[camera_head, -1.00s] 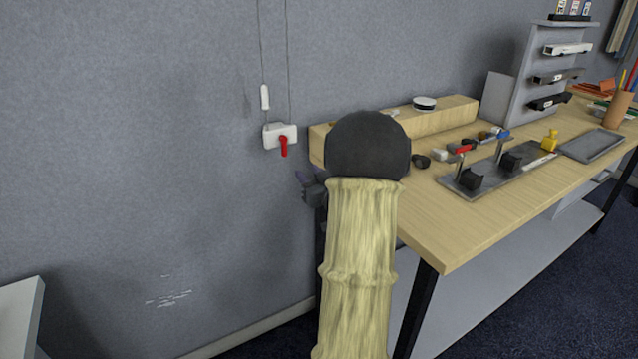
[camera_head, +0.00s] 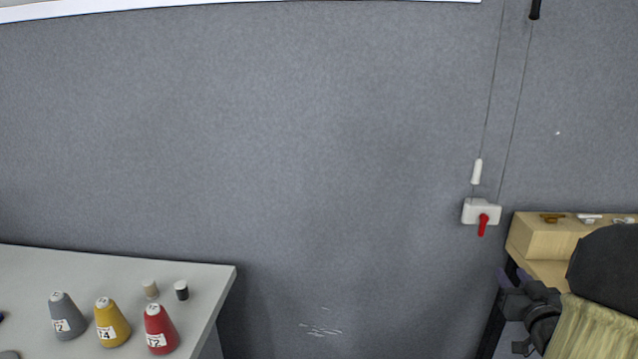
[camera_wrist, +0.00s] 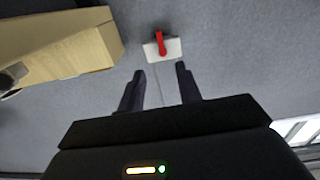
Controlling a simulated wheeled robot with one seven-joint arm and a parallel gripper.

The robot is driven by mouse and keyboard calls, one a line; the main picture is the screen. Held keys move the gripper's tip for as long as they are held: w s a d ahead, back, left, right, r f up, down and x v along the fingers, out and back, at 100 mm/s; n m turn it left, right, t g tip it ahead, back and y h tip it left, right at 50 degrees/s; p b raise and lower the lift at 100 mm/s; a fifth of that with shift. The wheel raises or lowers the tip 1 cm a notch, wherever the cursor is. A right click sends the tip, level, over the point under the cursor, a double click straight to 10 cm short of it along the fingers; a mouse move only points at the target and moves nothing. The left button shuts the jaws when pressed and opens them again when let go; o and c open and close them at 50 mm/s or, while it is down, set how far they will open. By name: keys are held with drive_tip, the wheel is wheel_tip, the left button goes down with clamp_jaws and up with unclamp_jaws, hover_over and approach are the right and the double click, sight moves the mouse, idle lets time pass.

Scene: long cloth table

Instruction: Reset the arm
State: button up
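My gripper shows in the wrist view (camera_wrist: 160,88), with its two dark fingers apart and nothing between them. The grey wall and a white switch box with a red lever (camera_wrist: 161,46) lie beyond the fingertips, apart from them. In the head view my arm is at the lower right edge, in a pale ribbed sleeve with a dark rounded joint. Dark parts of my arm's end (camera_head: 530,308) show left of the sleeve, below the switch box (camera_head: 481,212).
A light table (camera_head: 210,285) at the lower left holds grey (camera_head: 66,318), yellow (camera_head: 111,322) and red (camera_head: 160,330) cones and two small spools. Bare wall fills the middle. Cords hang above the switch box.

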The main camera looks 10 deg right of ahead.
drive_tip(key=w+a+f+g+y, duration=0.1)
drive_tip(key=a+f+g, duration=0.3)
drive_tip(key=a, duration=0.5)
drive_tip(key=w+a+f+g+y, duration=0.1)
drive_tip(key=a+f+g, duration=0.2)
drive_tip(key=a, duration=0.6)
drive_tip(key=s+a+f+n+g+y, duration=0.3)
drive_tip(key=s+a+g, duration=0.5)
drive_tip(key=s+a, duration=0.85)
wheel_tip(320, 180, up, 22)
drive_tip(key=w+a+p, duration=0.1)
drive_tip(key=w+p, duration=0.1)
drive_tip(key=p, duration=2.1)
drive_tip(key=shift+w+h+p, duration=0.15)
drive_tip(key=shift+h+p, duration=0.15)
drive_tip(key=shift+p, duration=0.1)
